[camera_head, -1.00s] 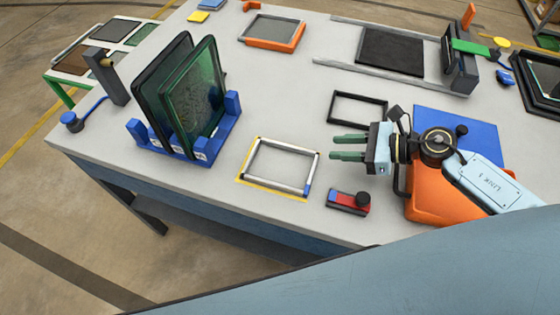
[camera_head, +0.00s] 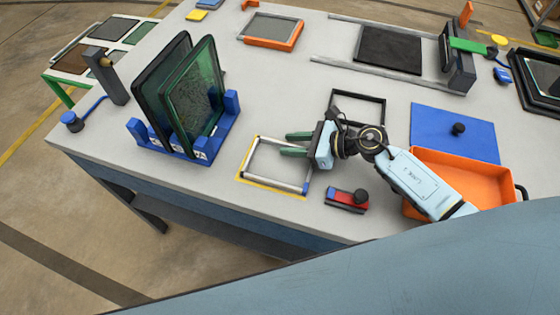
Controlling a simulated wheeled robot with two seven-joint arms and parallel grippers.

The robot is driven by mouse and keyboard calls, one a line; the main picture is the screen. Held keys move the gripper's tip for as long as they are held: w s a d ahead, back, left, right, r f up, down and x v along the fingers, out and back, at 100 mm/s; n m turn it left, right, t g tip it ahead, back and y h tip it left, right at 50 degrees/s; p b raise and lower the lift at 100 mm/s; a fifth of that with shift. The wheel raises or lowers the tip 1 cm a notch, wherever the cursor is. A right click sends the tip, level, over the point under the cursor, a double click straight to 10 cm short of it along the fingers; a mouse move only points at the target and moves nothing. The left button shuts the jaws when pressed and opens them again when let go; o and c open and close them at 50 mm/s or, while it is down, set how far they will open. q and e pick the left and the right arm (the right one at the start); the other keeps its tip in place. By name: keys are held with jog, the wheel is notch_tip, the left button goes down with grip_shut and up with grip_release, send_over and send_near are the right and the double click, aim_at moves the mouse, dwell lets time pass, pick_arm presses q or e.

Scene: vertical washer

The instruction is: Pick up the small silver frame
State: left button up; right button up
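The small silver frame (camera_head: 272,181) lies flat inside a yellow outline on the table, left of the middle. It has a blue piece at its near right corner. My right gripper (camera_head: 288,144) comes in from the right with its two green fingers pointing left. The fingers are parted and empty, over or beside the frame's upper right corner, and hide part of its right end. I cannot tell how high above the frame they are. My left gripper is not in view.
A blue rack (camera_head: 154,141) with dark green panels stands left of the frame. A black frame (camera_head: 374,98) and an orange tray (camera_head: 510,183) are further right. Table between rack and frame is clear.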

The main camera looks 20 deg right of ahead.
grip_shut()
